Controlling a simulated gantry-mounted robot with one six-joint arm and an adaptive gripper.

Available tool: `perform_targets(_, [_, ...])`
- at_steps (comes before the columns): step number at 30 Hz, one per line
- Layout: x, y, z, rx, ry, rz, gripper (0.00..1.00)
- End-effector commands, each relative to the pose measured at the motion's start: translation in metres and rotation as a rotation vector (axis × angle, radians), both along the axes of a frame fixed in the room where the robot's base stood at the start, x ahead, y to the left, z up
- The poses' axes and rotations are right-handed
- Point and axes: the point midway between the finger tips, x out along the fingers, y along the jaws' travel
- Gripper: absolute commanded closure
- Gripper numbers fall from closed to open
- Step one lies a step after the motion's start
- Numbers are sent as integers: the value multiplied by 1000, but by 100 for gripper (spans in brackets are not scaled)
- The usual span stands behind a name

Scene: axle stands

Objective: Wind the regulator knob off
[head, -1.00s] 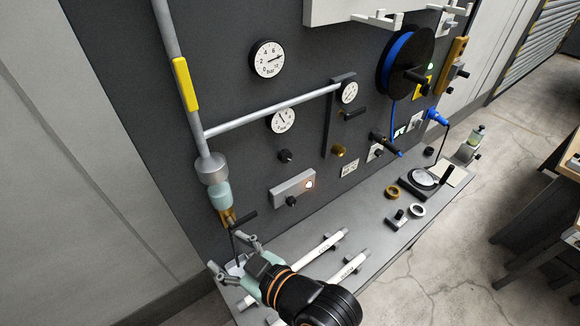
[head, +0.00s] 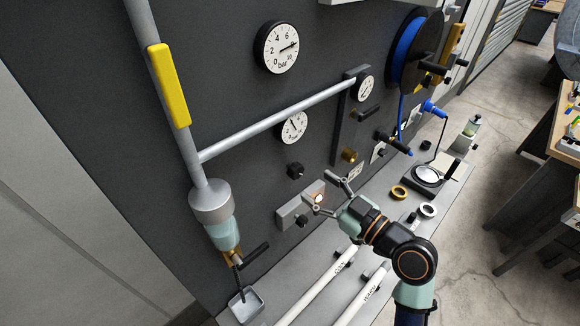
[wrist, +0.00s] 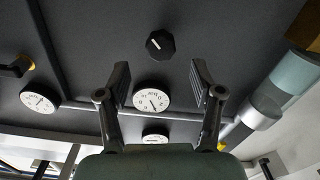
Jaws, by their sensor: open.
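The regulator knob appears to be the small black knob (head: 295,170) on the dark panel, below the small round gauge (head: 292,128). In the wrist view this faceted black knob (wrist: 160,43) shows beyond the fingertips, roughly centred between them, with the small gauge (wrist: 152,102) below it. My gripper (head: 319,194) is open and empty, in front of the panel, lower right of the knob in the head view. In the wrist view both fingers (wrist: 159,72) are spread wide, with nothing between them. My gripper appears apart from the knob.
A pipe (head: 270,122) crosses the panel above. A brass knob (head: 349,155) is to the right. White tubes (head: 325,285) lie on the bench below.

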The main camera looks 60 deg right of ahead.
Motion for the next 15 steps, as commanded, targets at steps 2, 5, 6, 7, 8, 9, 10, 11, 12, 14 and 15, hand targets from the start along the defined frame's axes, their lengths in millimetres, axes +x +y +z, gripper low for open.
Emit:
perform_targets(2, [11,-3,2,1,1,5,34])
perform_targets(5, [30,-10,3,1,1,5,34])
perform_targets(6, [37,-13,3,2,0,6,34])
perform_targets(7, [42,-15,2,3,1,6,34])
perform_targets(8, [47,-17,3,1,1,5,34])
perform_targets(9, [53,-20,2,2,1,5,34])
perform_targets(10, [57,-21,2,1,2,4,34])
perform_targets(11, [60,-23,2,2,1,4,34])
perform_targets(12, [64,-24,1,2,1,4,34])
perform_targets(14, [67,-26,1,1,1,3,34])
perform_targets(15, [68,-26,1,1,1,3,34])
